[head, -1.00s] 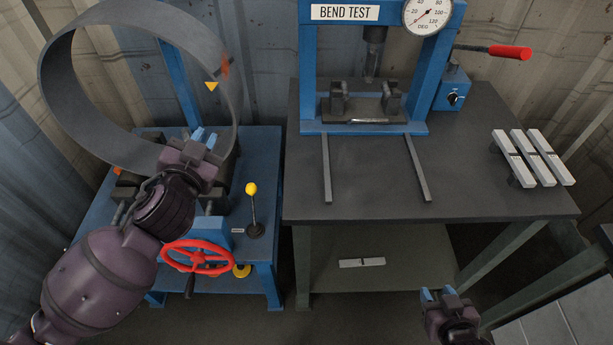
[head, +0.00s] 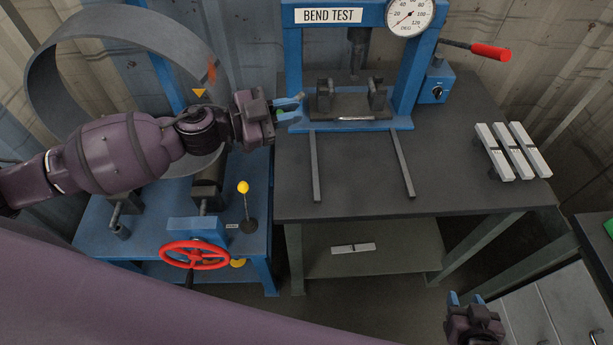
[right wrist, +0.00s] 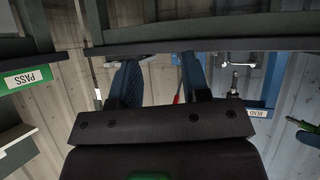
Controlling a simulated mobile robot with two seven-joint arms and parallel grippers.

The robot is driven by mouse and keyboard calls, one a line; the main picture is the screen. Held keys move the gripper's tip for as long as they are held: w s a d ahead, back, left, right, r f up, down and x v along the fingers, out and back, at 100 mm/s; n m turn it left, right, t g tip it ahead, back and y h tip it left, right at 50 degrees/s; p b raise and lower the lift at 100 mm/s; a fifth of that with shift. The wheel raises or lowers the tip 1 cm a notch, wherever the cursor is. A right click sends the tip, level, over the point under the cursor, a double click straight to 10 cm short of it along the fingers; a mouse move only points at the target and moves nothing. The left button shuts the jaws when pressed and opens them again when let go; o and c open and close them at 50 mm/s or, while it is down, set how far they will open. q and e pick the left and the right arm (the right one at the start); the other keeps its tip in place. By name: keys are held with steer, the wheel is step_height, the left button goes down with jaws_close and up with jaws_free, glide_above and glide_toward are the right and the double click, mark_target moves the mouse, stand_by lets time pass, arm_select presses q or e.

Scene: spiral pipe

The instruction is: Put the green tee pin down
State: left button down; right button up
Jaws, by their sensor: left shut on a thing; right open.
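My left gripper (head: 290,107) is in front of the left post of the blue bend test press. It is shut on the green tee pin (head: 281,112), of which only a small green bit shows beside the fingers. The rest of the pin is hidden by the gripper. A green-ended thing at the right edge of the right wrist view (right wrist: 294,120) may be the same pin. My right gripper (head: 466,299) is low at the bottom right, open and empty. Its two blue fingers stand apart in the right wrist view (right wrist: 160,82).
The bend test press (head: 293,75) stands on a dark table (head: 440,165) with two rails and several metal strips (head: 513,150). Left is a blue roller machine (head: 150,215) with a red handwheel (head: 195,254), a yellow-knobbed lever (head: 244,188) and a large grey ring (head: 60,110). The table's front middle is clear.

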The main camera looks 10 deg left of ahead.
arm_select(q)
steer(key=b, duration=0.3)
glide_above(295, 194)
step_height(295, 194, down, 16)
steer(key=shift+m+g, duration=0.3)
step_height(295, 194, down, 4)
steer(key=shift+b, duration=0.55)
arm_select(e)
step_height(295, 194, down, 4)
steer(key=shift+r, duration=0.1)
arm_select(q)
steer(key=shift+f+h, duration=0.2)
steer(key=shift+h, duration=0.1)
steer(key=c, duration=1.1)
jaws_free()
steer(key=shift+c, duration=0.2)
steer(key=shift+r, duration=0.2)
arm_select(e)
steer(key=shift+w+r, duration=0.5)
steer(key=shift+w, duration=0.05)
